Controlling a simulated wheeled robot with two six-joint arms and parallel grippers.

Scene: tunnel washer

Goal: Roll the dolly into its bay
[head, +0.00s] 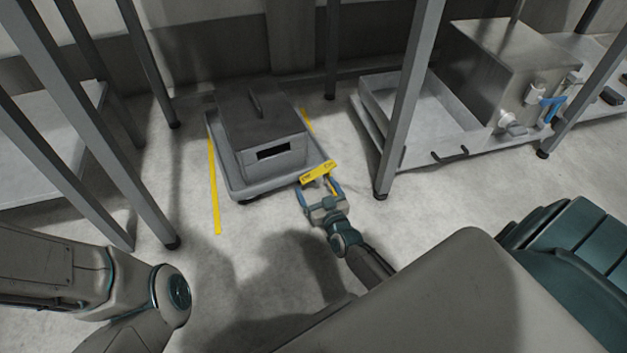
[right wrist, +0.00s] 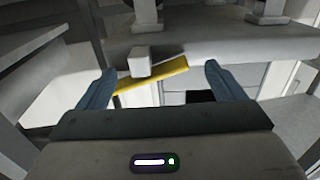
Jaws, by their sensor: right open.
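The dolly (head: 238,190) is a low grey platform on the floor with a dark grey lidded bin (head: 262,120) on it. It stands between two yellow floor stripes, the left one (head: 214,185) long and the right one (head: 307,121) mostly hidden. A yellow plate (head: 318,173) with dark marks is at the dolly's front right corner. My right gripper (head: 321,189) is open at this plate. In the right wrist view the yellow bar (right wrist: 165,75) and a pale block (right wrist: 138,62) show between its blue fingers, with no grip visible. My left gripper is out of view.
Grey frame legs (head: 398,110) stand right of the dolly, near my right gripper. More legs (head: 75,140) and a low shelf (head: 45,150) are at left. A tray and steel box (head: 500,65) stand at right.

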